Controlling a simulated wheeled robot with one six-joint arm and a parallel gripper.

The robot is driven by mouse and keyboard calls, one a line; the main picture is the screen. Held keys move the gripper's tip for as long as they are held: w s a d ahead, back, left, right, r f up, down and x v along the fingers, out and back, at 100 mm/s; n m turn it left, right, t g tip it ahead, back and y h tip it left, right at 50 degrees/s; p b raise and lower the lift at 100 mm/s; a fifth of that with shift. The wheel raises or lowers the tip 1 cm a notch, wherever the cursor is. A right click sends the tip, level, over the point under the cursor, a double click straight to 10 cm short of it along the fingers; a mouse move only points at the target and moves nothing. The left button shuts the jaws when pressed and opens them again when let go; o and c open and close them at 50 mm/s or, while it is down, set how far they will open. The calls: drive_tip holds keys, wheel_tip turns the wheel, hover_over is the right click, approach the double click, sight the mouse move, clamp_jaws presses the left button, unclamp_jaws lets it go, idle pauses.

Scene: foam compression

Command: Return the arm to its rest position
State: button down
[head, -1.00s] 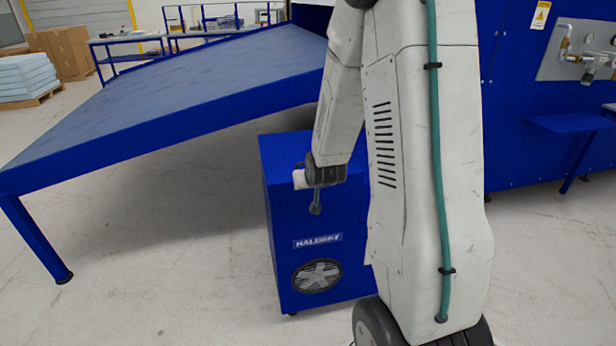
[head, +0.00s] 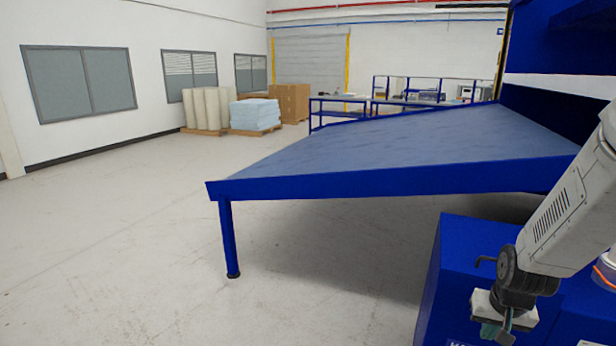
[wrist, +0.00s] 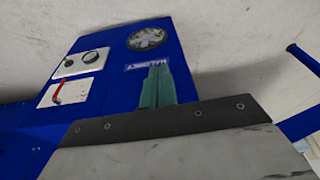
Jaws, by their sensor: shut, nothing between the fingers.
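My gripper (head: 496,331) is at the lower right of the head view, at the end of my pale arm, pointing down. It is in front of a blue machine cabinet (head: 452,262). In the wrist view, its green fingers (wrist: 157,86) are together with nothing between them. Behind them, the cabinet (wrist: 105,55) shows a round fan grille (wrist: 147,38), a name label and a panel with a red handle (wrist: 58,92). I cannot tell the exact gap between gripper and cabinet.
A large sloping blue table (head: 380,155) stands left of my arm, its front leg (head: 229,238) on the floor. Stacked light-blue foam (head: 254,114), white rolls (head: 205,108) and brown boxes (head: 289,101) stand far back. The floor at left (head: 110,240) is clear.

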drive_tip(key=s+a+r+n, duration=0.2)
drive_tip(key=s+a+r, duration=0.5)
drive_tip(key=s+r, duration=0.2)
drive_tip(key=s+a+r+n+g+y, duration=0.1)
drive_tip(key=s+a+r+n, duration=0.1)
drive_tip(key=s+a+r, duration=0.6)
wheel_tip(320, 180, up, 5)
drive_tip(key=shift+s+a+f+n, duration=0.2)
drive_tip(key=shift+s+a+n, duration=0.15)
drive_tip(key=shift+s, duration=0.35)
drive_tip(key=shift+d, duration=0.1)
